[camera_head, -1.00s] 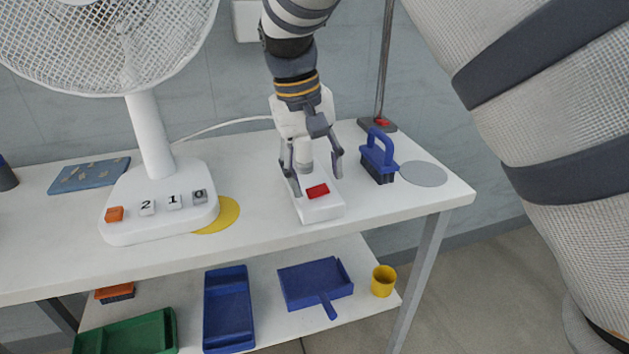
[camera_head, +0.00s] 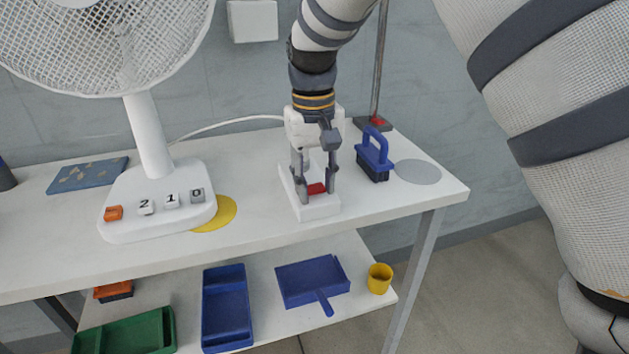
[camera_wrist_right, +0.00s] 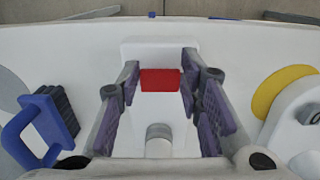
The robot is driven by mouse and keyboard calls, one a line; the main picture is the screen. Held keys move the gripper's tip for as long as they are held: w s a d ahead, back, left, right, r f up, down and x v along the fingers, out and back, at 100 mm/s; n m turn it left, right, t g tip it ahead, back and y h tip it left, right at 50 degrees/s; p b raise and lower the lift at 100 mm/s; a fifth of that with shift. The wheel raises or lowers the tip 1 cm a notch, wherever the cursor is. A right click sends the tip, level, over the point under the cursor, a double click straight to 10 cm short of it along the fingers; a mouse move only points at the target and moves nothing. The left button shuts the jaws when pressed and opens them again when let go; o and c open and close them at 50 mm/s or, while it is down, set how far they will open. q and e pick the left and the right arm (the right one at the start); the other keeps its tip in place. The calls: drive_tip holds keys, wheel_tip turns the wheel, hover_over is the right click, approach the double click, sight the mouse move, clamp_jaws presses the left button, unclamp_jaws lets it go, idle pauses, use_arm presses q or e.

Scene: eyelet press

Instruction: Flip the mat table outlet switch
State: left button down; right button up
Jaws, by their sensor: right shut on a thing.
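The mat table outlet (camera_head: 320,209) is a white block on the white table, with a red switch (camera_head: 317,188) near its front end. In the right wrist view the switch (camera_wrist_right: 160,80) lies between the fingertips, and a round white plug (camera_wrist_right: 158,140) stands in the outlet (camera_wrist_right: 160,47). My right gripper (camera_head: 317,193) points down over the outlet and is shut on the red switch, one finger at each side. Whether the switch is on or off cannot be told. My left gripper is not in view.
A white fan (camera_head: 152,140) with numbered buttons stands to the left, beside a yellow disc (camera_head: 222,216). A blue-handled brush (camera_head: 375,153) stands close on the right, near a grey disc (camera_head: 418,172).

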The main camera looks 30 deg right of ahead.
drive_tip(key=shift+d+y, duration=0.2)
drive_tip(key=shift+y, duration=0.4)
drive_tip(key=shift+d+t+y, duration=0.1)
drive_tip(key=shift+t+y, duration=0.2)
drive_tip(key=shift+y, duration=0.3)
drive_tip(key=o, duration=1.2)
drive_tip(key=shift+c, duration=0.2)
wheel_tip(320, 180, up, 12)
drive_tip(key=d, duration=0.2)
drive_tip(key=shift+s, duration=0.3)
drive_tip(key=shift+d+f, duration=0.1)
drive_tip(key=shift+f, duration=0.05)
